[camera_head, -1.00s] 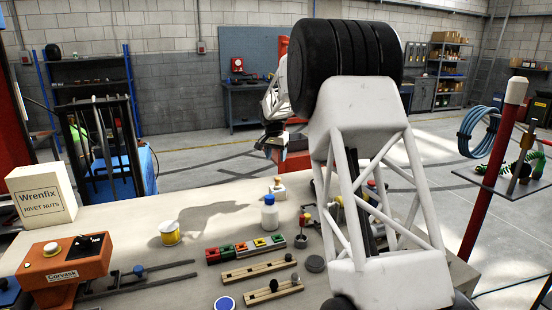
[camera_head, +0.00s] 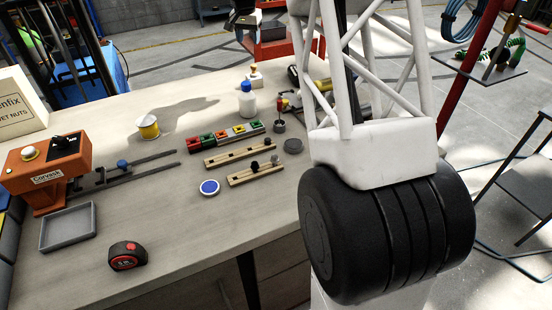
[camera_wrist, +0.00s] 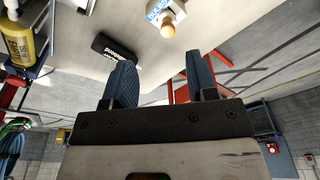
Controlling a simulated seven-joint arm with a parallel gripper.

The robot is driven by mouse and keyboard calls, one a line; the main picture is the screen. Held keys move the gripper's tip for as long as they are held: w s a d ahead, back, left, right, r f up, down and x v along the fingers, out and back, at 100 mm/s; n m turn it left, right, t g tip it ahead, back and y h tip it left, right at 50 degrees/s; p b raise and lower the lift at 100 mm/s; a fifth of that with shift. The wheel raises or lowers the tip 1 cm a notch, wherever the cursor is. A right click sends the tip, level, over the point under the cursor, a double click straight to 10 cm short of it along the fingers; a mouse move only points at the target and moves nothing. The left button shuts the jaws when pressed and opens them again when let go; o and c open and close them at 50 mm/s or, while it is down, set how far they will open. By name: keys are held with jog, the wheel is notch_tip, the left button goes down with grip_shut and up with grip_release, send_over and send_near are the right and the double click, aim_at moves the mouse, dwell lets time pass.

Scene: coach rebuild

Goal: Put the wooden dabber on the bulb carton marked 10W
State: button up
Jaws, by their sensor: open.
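A white carton with blue lettering (camera_wrist: 158,8) shows at the top of the wrist view, partly cut off. I cannot read 10W on it. A tan, round-ended piece (camera_wrist: 168,30), which looks like the wooden dabber, shows at the carton. In the head view a small white carton (camera_head: 256,81) stands near the bench's far edge with a tan-yellow piece (camera_head: 253,69) at its top. My gripper (camera_wrist: 158,62) is open, its two blue fingers apart with nothing between them. The tan piece lies beyond the fingertips, apart from them.
A white bottle with a blue cap (camera_head: 247,104) stands close to the carton. A black labelled bar (camera_wrist: 116,48) shows in the wrist view.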

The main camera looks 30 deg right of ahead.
jog(key=s+a+r+n, duration=0.1)
jog(key=s+a+r, duration=0.25)
jog(key=s, duration=0.65)
jog(key=s+a+r+n, duration=0.2)
jog(key=s+a, duration=0.3)
jog(key=s, duration=0.5)
jog(key=s+a+r+n, duration=0.15)
jog(key=s+a, duration=0.25)
jog(key=s, duration=0.6)
jog(key=s+a+f+n, duration=0.2)
jog(key=s+a+f, duration=0.1)
jog(key=s, duration=1.2)
jog(key=s+a+f+n+t+y, duration=0.1)
jog(key=s+a+f, duration=0.2)
jog(key=s, duration=1.2)
jog(key=shift+s+f+n, duration=0.15)
jog(key=shift+f+n, duration=0.2)
jog(key=shift+f, duration=0.6)
